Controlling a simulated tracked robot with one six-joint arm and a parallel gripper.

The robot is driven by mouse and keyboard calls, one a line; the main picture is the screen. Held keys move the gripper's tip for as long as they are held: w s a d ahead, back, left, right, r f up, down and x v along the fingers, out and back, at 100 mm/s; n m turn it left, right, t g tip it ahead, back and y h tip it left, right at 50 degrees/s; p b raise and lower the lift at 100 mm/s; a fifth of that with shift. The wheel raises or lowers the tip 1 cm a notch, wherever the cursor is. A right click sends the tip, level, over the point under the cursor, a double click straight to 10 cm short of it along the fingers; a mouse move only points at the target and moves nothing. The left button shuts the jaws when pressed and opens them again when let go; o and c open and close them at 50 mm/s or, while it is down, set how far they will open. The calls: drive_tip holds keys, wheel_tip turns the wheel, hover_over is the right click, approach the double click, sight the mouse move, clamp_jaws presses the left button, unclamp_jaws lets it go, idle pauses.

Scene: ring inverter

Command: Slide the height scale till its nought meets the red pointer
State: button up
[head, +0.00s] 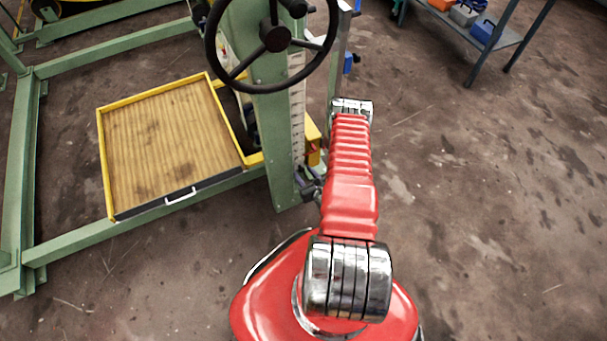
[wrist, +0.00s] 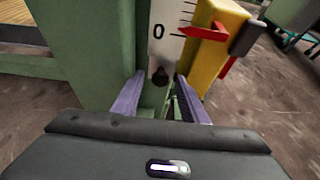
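The white height scale (wrist: 168,12) runs down the green post in the wrist view, with its nought (wrist: 158,31) near its lower end. The red pointer (wrist: 205,32) sits on a yellow block to the right, its tip at the scale's edge. The nought's line looks nearly level with the tip; I cannot tell if they meet exactly. A dark knob (wrist: 160,76) is at the scale's foot. My gripper (wrist: 160,82) is open, its purple fingers either side of the knob with gaps. In the head view the scale (head: 297,110) shows on the post; my arm partly hides the gripper.
A yellow-rimmed tray (head: 103,150) lies in the green frame (head: 22,170) to the left. A grey shelf (head: 508,38) with boxes is at upper right. The floor at right is clear.

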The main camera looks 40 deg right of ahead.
drive_tip(key=shift+c, duration=0.5)
clamp_jaws()
